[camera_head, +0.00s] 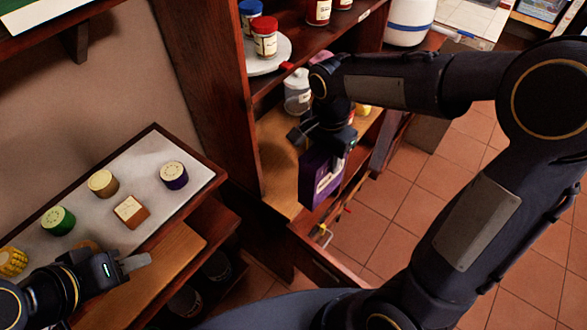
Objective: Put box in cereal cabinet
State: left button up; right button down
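The purple box (318,182) is upright at the front edge of the cabinet's middle shelf (278,160). My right gripper (328,150) is over the top of the box and appears shut on it; its fingertips are mostly hidden. I cannot tell whether the box rests on the shelf or hangs just in front of it. My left gripper (136,263) is empty at the lower left, beside the front edge of the white-topped counter. I see its fingers from the side, and cannot tell how far apart they are.
A clear jar (298,92) stands on the same shelf behind the box. Red-lidded and blue-lidded jars (265,38) stand on the shelf above. Several small round items and a brown block (131,211) lie on the white countertop (150,160). The tiled floor (420,205) at right is clear.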

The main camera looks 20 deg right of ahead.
jog(key=w+a+f+b, duration=0.4)
jog(key=w+f+b, duration=0.1)
jog(key=w+f, duration=0.6)
jog(key=shift+w+f, duration=0.15)
jog(key=shift+f, duration=0.15)
jog(key=shift+f+b, duration=0.3)
jog(key=shift+b, duration=0.05)
jog(key=c, duration=0.7)
grip_release()
